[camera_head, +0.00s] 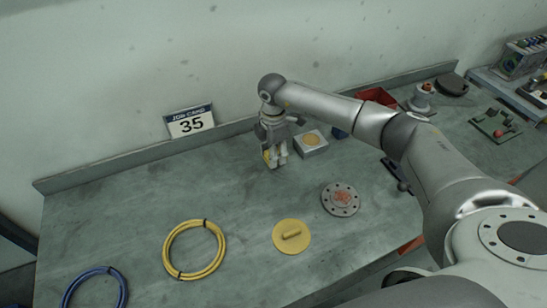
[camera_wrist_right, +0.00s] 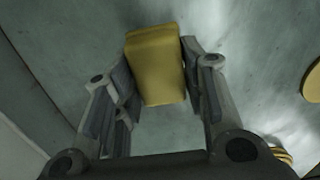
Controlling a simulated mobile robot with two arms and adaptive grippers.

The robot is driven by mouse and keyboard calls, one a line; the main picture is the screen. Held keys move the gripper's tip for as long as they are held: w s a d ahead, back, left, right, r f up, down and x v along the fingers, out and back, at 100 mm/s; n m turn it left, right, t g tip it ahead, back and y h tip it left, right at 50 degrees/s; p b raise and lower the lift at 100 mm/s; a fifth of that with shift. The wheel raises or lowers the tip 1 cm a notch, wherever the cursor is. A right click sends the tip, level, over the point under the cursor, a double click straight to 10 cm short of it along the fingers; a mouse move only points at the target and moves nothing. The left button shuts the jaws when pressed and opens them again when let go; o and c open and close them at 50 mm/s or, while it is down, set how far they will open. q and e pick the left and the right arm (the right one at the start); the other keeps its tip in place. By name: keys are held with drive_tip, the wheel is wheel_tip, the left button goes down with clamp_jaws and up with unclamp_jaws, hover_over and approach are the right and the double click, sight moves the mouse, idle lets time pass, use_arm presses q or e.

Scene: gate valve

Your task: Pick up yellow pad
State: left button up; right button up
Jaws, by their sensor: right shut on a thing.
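The yellow pad (camera_wrist_right: 155,62) is a small rounded block between the two fingers of my right gripper (camera_wrist_right: 160,85) in the right wrist view. The fingers are shut on its sides. In the head view my right gripper (camera_head: 276,160) points down over the back middle of the bench, and a bit of the yellow pad (camera_head: 267,155) shows at its left side. Most of the pad is hidden there by the fingers. I cannot tell whether it touches the bench. My left gripper is not in view.
A grey block with a tan round top (camera_head: 311,144) stands just right of the gripper. A yellow disc with a handle (camera_head: 292,236), a bolted flange (camera_head: 341,198), a yellow cable coil (camera_head: 194,250) and a blue coil (camera_head: 95,287) lie on the bench (camera_head: 125,205). Its left middle is clear.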

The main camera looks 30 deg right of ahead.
drive_tip(key=s+a+r+b, duration=0.4)
drive_tip(key=s+a+r, duration=0.3)
drive_tip(key=s+r, duration=0.4)
drive_tip(key=shift+s+a+b, duration=0.2)
drive_tip(key=shift+s+b, duration=0.1)
drive_tip(key=shift+s, duration=0.15)
drive_tip(key=o, duration=0.4)
drive_tip(key=c, duration=0.4)
drive_tip(key=shift+d+f, duration=0.1)
drive_tip(key=shift+d, duration=0.05)
